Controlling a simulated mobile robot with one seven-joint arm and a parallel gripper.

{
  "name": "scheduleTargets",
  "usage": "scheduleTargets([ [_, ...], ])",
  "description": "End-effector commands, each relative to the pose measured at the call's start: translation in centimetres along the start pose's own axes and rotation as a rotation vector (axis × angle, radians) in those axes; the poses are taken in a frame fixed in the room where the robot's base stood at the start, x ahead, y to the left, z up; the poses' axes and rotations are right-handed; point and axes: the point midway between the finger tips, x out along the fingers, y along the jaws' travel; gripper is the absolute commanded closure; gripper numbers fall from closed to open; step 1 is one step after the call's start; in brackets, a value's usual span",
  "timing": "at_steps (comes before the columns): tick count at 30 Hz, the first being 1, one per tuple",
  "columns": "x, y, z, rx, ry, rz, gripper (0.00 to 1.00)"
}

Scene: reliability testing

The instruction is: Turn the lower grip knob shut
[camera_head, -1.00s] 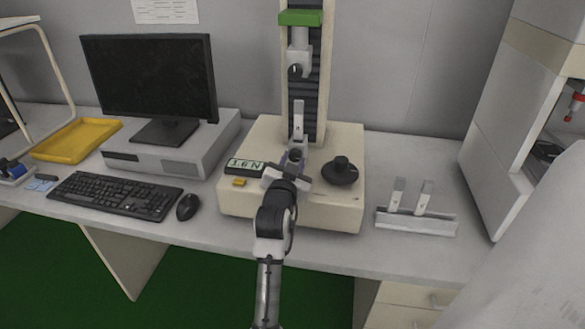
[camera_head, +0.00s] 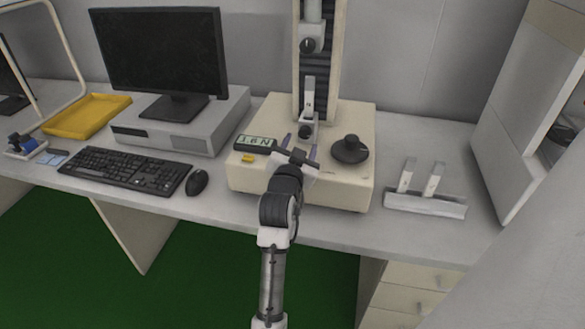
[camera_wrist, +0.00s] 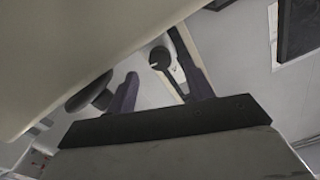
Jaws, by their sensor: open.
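The lower grip's dark round knob (camera_head: 305,132) sits low at the front of the test machine's column. A pale upright strip (camera_head: 308,96) stands just above it. My gripper (camera_head: 299,146) is open and empty in front of the knob, its two fingers apart. In the wrist view my gripper (camera_wrist: 160,86) also shows open, and a dark round knob (camera_wrist: 160,58) appears between and beyond its fingers, apparently the lower one. I see no contact with it. The upper grip knob (camera_head: 308,45) is higher on the column.
The cream machine base (camera_head: 345,190) lies under my gripper. A black dial (camera_head: 350,150) stands close on the right, and a display reading 1.6 N (camera_head: 256,142) is on the left. A rack with two pale pieces (camera_head: 425,205) is farther right. A monitor (camera_head: 160,50) stands left.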

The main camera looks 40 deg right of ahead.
Motion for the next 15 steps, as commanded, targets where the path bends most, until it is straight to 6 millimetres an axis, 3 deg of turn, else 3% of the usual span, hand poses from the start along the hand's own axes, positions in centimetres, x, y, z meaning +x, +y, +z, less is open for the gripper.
scheduleTargets([
  [9, -7.3, 0.1, 0.3, 0.0, -0.001, -0.002, 0.48],
  [15, -10.0, 0.0, 0.2, 0.001, -0.001, 0.0, 0.48],
])
